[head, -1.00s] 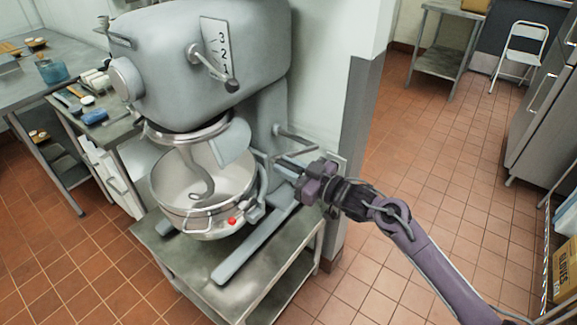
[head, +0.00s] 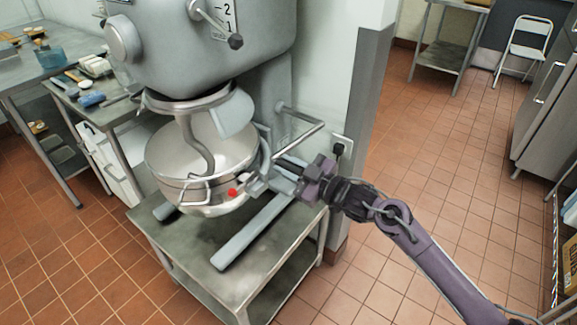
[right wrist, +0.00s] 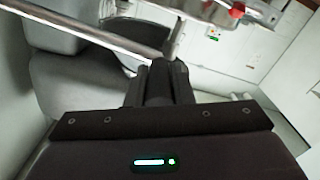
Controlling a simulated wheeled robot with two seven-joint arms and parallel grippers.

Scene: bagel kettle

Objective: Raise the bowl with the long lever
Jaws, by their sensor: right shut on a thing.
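The steel bowl (head: 185,165) sits upright below the head of the large grey mixer (head: 190,60), with the hook reaching into it. The long lever (head: 303,133) is a bent metal bar at the right side of the mixer column. My right gripper (head: 283,165) is at the lever's near end and shut on it. In the right wrist view, the bar (right wrist: 85,32) runs from the upper left to the closed fingers (right wrist: 160,75). The fingers partly hide the gripped end. A red knob (head: 232,192) is on the bowl's front. My left gripper is out of view.
The mixer stands on a low metal table (head: 190,250) with a wall post (head: 362,110) behind its right side. A side counter (head: 110,112) with small items is on the left. Tiled floor (head: 440,180) is clear to the right. A folding chair (head: 525,45) stands at the back.

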